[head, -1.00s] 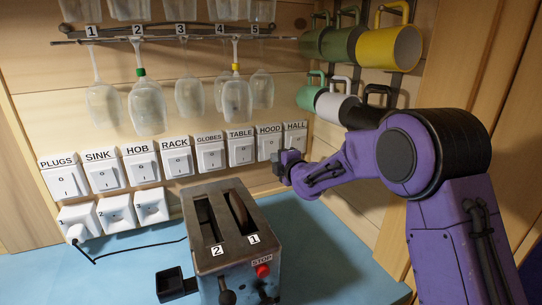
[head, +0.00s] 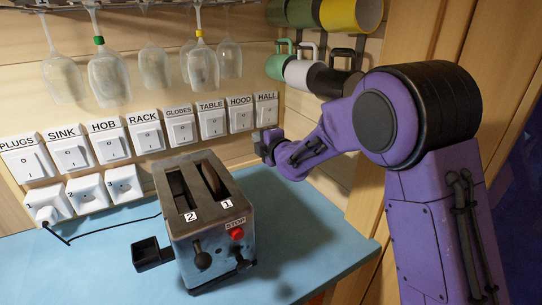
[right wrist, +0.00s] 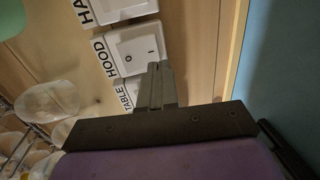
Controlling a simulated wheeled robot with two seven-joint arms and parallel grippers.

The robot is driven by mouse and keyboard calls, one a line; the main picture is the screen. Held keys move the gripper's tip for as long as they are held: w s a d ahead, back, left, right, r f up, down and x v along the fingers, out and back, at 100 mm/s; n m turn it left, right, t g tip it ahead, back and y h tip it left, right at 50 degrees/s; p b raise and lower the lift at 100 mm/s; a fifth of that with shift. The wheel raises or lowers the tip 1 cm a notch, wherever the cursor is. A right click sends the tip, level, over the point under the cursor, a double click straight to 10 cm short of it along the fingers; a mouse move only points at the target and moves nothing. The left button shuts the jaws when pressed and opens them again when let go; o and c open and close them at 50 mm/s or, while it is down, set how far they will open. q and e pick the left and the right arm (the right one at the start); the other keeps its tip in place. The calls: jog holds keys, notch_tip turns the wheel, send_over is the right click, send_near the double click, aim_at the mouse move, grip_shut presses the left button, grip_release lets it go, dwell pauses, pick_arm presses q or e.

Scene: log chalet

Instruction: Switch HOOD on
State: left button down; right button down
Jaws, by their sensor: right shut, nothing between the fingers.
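The HOOD switch (head: 240,120) is a white rocker switch on the wooden wall, between TABLE (head: 211,122) and HALL (head: 266,111). In the right wrist view the HOOD switch (right wrist: 135,46) shows a circle and a line on its rocker; I cannot tell which side is pressed in. My right gripper (head: 265,141) is shut and empty, just below and right of the HOOD switch in the head view. In the right wrist view its fingertips (right wrist: 154,69) overlap the switch's edge near the line mark; contact is unclear. My left gripper is out of view.
A toaster (head: 205,215) with a red STOP button stands on the blue counter (head: 300,230). Wine glasses (head: 108,78) hang above the switch row. Mugs (head: 333,79) hang at the upper right. Sockets with a plugged cable (head: 115,228) are at left.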

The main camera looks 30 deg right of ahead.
jog(key=s+f+b, duration=0.1)
jog(key=s+b, duration=0.1)
jog(key=s, duration=0.6)
jog(key=shift+s+f, duration=0.2)
jog(key=shift+f, duration=0.05)
jog(key=shift+a, duration=0.15)
